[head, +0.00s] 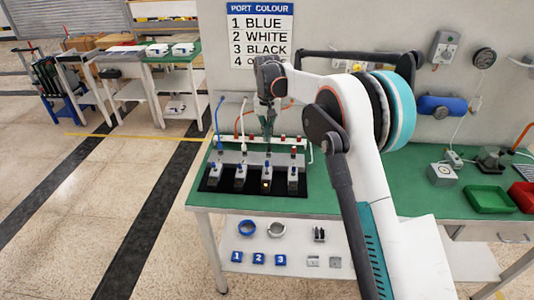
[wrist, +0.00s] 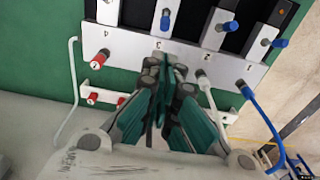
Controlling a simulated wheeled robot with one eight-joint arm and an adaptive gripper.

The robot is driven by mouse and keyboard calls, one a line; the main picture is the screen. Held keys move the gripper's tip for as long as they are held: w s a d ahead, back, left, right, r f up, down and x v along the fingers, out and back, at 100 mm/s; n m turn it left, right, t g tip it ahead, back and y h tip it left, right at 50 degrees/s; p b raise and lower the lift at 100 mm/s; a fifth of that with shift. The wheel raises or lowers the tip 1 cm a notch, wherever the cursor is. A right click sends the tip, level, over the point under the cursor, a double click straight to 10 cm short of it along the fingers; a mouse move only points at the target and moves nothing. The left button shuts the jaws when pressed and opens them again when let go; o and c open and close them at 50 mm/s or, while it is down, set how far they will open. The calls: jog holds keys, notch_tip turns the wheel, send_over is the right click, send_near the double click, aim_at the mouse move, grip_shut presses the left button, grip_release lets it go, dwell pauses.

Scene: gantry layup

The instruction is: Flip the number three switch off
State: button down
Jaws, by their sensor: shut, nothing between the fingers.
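The switch board (head: 204,186) lies on the green bench with a row of blue-tipped switches on black strips. The third switch from the left (head: 267,172) has a yellow-orange lamp glowing at its near side. In the wrist view the order is reversed; the blue-tipped lever (wrist: 166,19) in line with the printed 3 stands just beyond my fingertips. My gripper (head: 268,132) is shut and empty, pointing down above the board's back edge. It also shows in the wrist view (wrist: 163,66), its tips near the 3 label, apart from the lever as far as I can tell. It hides the port behind that label.
A blue cable (wrist: 255,110) and a white cable (wrist: 209,95) rise from ports beside my gripper. A port colour sign (head: 261,35) hangs behind.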

aim_at(267, 162)
jog(key=shift+f, duration=0.15)
jog(key=f+b, duration=0.1)
jog(key=f, duration=0.5)
jog(key=f+b, duration=0.1)
jog(key=f, duration=0.2)
jog(key=shift+w+f+b, duration=0.25)
jog(key=shift+f+b, duration=0.05)
jog(key=shift+f, duration=0.05)
jog(key=shift+s+r+t, duration=0.25)
jog(key=shift+s+t, duration=0.1)
jog(key=shift+t, duration=0.25)
jog(key=shift+s+r+t, duration=0.2)
jog(key=shift+s+t, duration=0.15)
jog(key=shift+t, duration=0.25)
jog(key=s+t, duration=0.1)
jog(key=s+t+b, duration=0.1)
jog(key=t, duration=0.1)
jog(key=shift+s+r+t+b, duration=0.1)
jog(key=shift+r+t+b, duration=0.2)
jog(key=shift+r, duration=0.1)
jog(key=shift+r+p, duration=0.45)
jog(key=shift+r, duration=0.35)
